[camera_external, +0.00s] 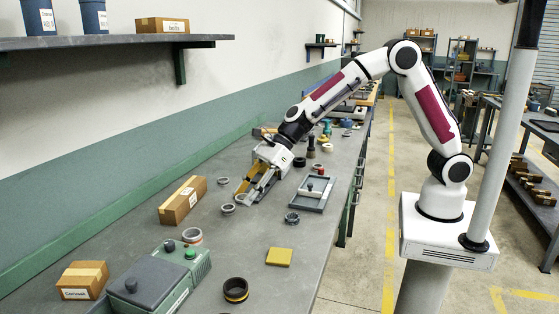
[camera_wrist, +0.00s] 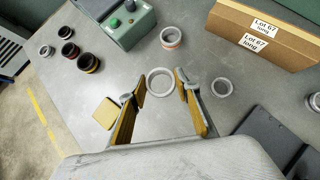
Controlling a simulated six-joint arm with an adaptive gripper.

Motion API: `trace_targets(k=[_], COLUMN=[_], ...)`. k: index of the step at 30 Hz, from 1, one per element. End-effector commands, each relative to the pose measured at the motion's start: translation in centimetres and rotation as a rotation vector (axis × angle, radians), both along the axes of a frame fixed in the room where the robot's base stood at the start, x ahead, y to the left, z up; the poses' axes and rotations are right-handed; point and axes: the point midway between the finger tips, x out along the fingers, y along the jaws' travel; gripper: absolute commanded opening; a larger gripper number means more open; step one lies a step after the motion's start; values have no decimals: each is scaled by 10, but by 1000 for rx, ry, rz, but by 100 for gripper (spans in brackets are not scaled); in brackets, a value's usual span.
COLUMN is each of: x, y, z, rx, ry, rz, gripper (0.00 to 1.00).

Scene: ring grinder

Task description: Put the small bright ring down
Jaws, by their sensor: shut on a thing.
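The small bright ring (camera_wrist: 160,82) is pale and sits between the two fingertips of my gripper (camera_wrist: 161,86) in the wrist view. My gripper is shut on it, with a yellow-padded finger on either side. In the external view my gripper (camera_external: 246,196) reaches down low over the grey bench. There I cannot make out the held ring clearly. I cannot tell whether it touches the bench top.
Another pale ring (camera_wrist: 222,87) lies right of my gripper. Beyond are a cardboard box (camera_wrist: 265,40), an orange-banded ring (camera_wrist: 171,38) and a green machine (camera_wrist: 122,24).

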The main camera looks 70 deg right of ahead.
Motion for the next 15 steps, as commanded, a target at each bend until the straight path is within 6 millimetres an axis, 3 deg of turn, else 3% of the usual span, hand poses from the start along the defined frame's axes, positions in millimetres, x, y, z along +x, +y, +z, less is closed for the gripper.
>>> trace_targets(k=[8,15], x=[-1,-16], y=[2,23], z=[1,11], rx=[0,6], ry=[-1,-13], rz=[2,41], gripper=[10,10])
